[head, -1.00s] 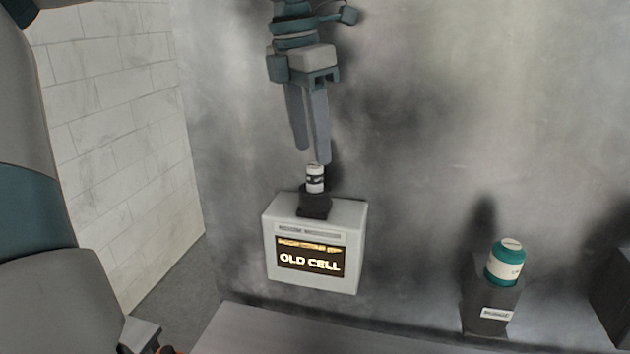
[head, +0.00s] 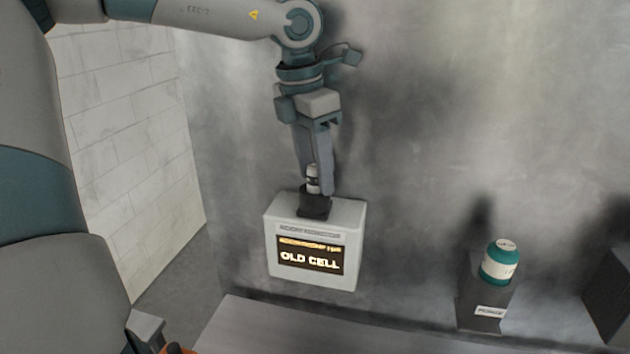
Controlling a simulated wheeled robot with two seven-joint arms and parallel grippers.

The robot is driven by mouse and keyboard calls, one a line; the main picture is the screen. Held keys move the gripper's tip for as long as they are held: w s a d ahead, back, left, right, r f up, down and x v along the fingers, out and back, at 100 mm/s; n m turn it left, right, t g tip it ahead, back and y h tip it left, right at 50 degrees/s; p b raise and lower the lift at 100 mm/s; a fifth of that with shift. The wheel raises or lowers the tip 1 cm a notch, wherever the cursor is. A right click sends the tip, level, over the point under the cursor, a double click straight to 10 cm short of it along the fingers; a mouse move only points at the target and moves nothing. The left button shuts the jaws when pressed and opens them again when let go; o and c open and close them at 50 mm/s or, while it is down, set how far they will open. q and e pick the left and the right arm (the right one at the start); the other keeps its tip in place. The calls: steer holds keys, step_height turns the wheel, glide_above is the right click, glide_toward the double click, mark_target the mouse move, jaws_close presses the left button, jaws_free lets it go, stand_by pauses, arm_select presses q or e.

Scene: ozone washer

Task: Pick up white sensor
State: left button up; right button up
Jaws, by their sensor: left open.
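The white sensor (head: 312,180) is a small white cylinder with a dark band. It stands upright in a black socket (head: 314,205) on top of a pale box (head: 355,230) whose screen reads "OLD CELL". My left gripper (head: 314,188) points down from above with its two grey fingers on either side of the sensor. The fingers are open, and whether they touch the sensor cannot be told. The fingertips are just above the socket.
A teal and white jar (head: 500,262) stands on a dark labelled pedestal (head: 485,300) at the right. A dark block (head: 610,290) is at the far right edge. A grey wall is close behind the box. A pale ledge (head: 300,335) runs along the bottom.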

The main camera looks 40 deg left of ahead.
mark_target(315, 168)
stand_by(0.4)
arm_select(q)
jaws_close()
arm_select(e)
steer(key=shift+d, duration=0.3)
arm_select(q)
steer(key=shift+r, duration=0.1)
arm_select(e)
steer(key=shift+f, duration=0.1)
